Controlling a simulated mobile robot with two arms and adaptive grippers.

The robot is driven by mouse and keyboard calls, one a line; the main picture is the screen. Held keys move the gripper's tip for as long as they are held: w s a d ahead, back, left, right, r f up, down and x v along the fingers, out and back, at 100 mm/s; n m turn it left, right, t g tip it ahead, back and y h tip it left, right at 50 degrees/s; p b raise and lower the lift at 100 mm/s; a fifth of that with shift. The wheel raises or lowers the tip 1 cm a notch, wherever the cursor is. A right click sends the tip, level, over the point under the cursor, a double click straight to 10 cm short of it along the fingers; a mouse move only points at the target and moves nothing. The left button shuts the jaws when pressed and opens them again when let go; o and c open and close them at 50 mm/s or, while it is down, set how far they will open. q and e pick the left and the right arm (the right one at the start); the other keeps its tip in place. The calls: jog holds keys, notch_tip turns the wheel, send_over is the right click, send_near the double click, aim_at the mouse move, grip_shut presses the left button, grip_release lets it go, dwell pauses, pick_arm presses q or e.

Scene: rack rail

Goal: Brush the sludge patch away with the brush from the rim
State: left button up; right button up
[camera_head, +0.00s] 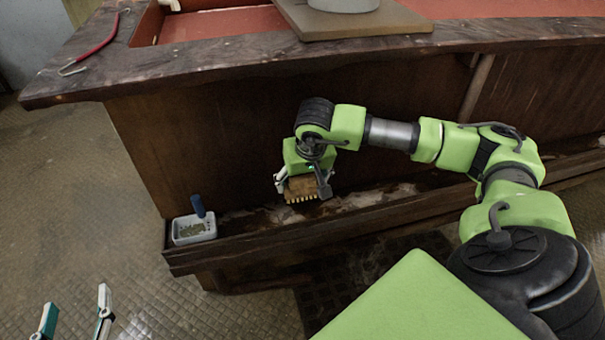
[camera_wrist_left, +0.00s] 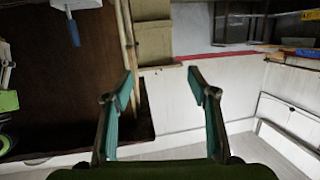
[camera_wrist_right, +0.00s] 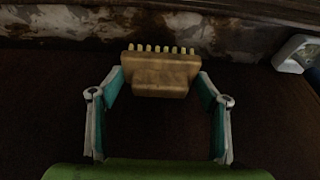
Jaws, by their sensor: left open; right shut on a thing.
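My right gripper (camera_head: 303,186) is shut on a wooden brush (camera_head: 301,187) with pale bristles pointing down. It holds the brush at the low ledge along the front of the counter. In the right wrist view the brush (camera_wrist_right: 160,75) sits between the fingers, bristles toward the ledge. A dark, wet-looking stain (camera_head: 283,212) lies on the ledge around the brush, partly hidden by it; I cannot tell whether the bristles touch it. Pale mottled patches (camera_head: 370,199) run to its right. My left gripper (camera_head: 76,318) is open and empty at the lower left; its fingers also show in the left wrist view (camera_wrist_left: 162,88).
A white tub (camera_head: 194,229) with a blue handle (camera_head: 198,206) stands at the ledge's left end. A red-handled hook (camera_head: 97,45) lies on the counter rim (camera_head: 200,66). A board (camera_head: 400,27) bearing a grey round object rests farther right. Open floor (camera_head: 60,200) lies left.

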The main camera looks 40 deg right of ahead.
jog(key=shift+r+p, duration=0.35)
jog(key=shift+r, duration=0.25)
pick_arm(q)
jog(key=s+a+f+g+y, duration=0.1)
jog(key=s+a+f+g, duration=0.1)
jog(key=f, duration=0.4)
jog(key=shift+s+f+g+p, duration=0.3)
jog(key=shift+s+f+g, duration=0.05)
jog(key=shift+s+g, duration=0.6)
pick_arm(e)
jog(key=shift+r, duration=0.45)
